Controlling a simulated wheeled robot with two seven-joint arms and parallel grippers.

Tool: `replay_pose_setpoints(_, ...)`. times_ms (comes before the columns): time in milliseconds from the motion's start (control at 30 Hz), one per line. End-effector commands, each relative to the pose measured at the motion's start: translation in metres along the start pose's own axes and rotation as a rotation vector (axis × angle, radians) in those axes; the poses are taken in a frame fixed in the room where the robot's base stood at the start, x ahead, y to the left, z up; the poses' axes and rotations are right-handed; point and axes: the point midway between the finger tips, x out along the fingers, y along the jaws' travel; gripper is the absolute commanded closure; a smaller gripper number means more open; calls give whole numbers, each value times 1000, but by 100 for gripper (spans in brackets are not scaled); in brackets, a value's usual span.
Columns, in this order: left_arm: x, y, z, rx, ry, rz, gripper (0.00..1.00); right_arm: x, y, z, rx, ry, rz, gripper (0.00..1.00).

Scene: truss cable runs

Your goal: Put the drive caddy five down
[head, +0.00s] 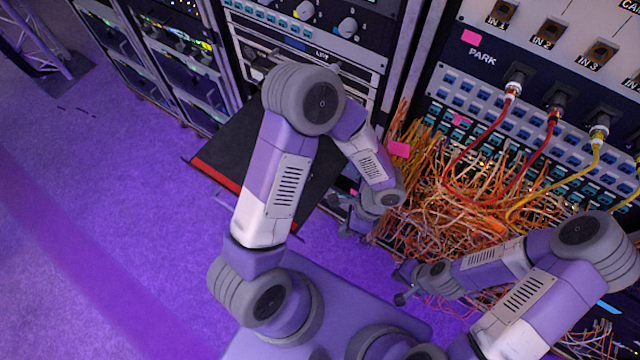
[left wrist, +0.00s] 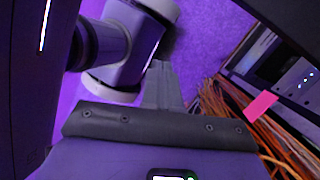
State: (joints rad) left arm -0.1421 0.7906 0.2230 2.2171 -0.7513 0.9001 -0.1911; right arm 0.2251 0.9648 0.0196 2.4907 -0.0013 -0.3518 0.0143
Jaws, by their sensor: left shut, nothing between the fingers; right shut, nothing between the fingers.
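I cannot make out a drive caddy for certain in either view. My left gripper (head: 354,228) is small and partly hidden in the head view, low in front of the rack at the left edge of the orange cable tangle. It is shut and holds nothing; its finger also shows in the left wrist view (left wrist: 162,85). My right gripper (head: 403,292) is shut and empty, below the tangle's lower left edge. A black flat panel with a red front edge (head: 216,172) juts from the rack behind my left arm, which hides part of it.
A dense orange cable tangle (head: 455,205) hangs before the patch panels at right. Red and yellow cables (head: 484,134) drop from a panel marked PARK and IN. A pink tag (head: 398,149) sits beside the tangle. Purple floor (head: 100,220) is open at left; a truss (head: 40,40) stands behind.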

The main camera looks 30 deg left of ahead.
Motion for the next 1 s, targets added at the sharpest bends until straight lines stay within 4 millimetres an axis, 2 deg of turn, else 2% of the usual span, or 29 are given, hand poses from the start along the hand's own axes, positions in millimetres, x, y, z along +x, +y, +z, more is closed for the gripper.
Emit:
replay_pose_setpoints(33,-4,-16,2,72,-83,-85,100,16,6,-1,0,0,0,100)
replay_pose_setpoints(200,-47,-53,18,204,-335,-312,100,34,13,-2,0,1,0,100)
replay_pose_setpoints(333,-73,-65,24,231,-446,-414,100,41,15,-2,0,1,0,100)
replay_pose_setpoints(467,-82,-71,29,236,-491,-452,100,44,16,-2,-1,1,0,100)
replay_pose_setpoints(633,-66,-81,38,234,-497,-451,100,52,19,-3,-1,1,0,100)
replay_pose_setpoints(1000,-2,-117,69,234,-494,-447,100,78,29,-4,0,1,0,100)
